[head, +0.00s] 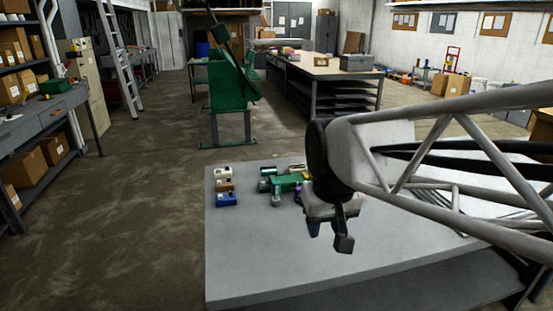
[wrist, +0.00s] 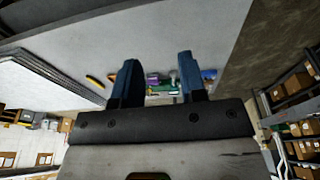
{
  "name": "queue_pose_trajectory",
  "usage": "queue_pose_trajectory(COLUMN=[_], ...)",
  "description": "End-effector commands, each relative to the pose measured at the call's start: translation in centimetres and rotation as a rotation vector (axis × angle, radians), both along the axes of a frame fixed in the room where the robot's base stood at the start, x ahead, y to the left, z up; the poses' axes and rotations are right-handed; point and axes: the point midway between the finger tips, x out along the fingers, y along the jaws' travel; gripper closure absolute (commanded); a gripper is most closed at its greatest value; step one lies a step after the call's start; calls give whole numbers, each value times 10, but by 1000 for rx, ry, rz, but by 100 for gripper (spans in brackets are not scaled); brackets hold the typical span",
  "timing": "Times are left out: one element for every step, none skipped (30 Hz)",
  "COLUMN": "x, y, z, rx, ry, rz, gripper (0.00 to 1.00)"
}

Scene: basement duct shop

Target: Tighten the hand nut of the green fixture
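A green fixture (head: 284,183) sits on the grey table top, among a cluster of small parts. Its hand nut cannot be told apart at this size. A small purple part (head: 297,192) and a grey upright part (head: 276,196) stand close by its near side. My gripper (head: 328,232) is above the table, to the right and front of the fixture in the head view, and hides part of the cluster. In the wrist view my gripper (wrist: 158,80) has its two blue fingers wide apart with nothing held. The purple part (wrist: 152,79) and green pieces show beyond the gap.
A column of small blocks, one blue (head: 226,200), stands left of the cluster. The table top (head: 270,255) is bare in front. A light panel or stack of sheets (wrist: 40,85) lies at the side in the wrist view. A green machine (head: 230,95) stands behind on the floor.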

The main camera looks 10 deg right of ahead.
Motion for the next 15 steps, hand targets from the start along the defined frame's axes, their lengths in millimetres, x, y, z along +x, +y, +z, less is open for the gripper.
queue_pose_trajectory(x=[13,19,28,35,41,51,57,64,73,80,87,96,103,109,119], y=[-2,-3,-5,-6,-8,-10,-11,-13,-15,-16,-18,-20,-22,-23,-25], z=[4,7,10,12,14,17,19,20,23,25,26,28,29,31,32], rx=[-1,-1,-1,-2,-2,-3,-3,-3,-4,-4,-4,-4,-5,-5,-5], ry=[5,6,10,11,13,16,18,21,23,26,29,31,33,35,38], rz=[-1,-1,0,-1,-1,0,0,0,0,0,1,1,1,1,1], gripper=[62,62,62,62,62,62,62,62,62,62,62,62,62,62,62])
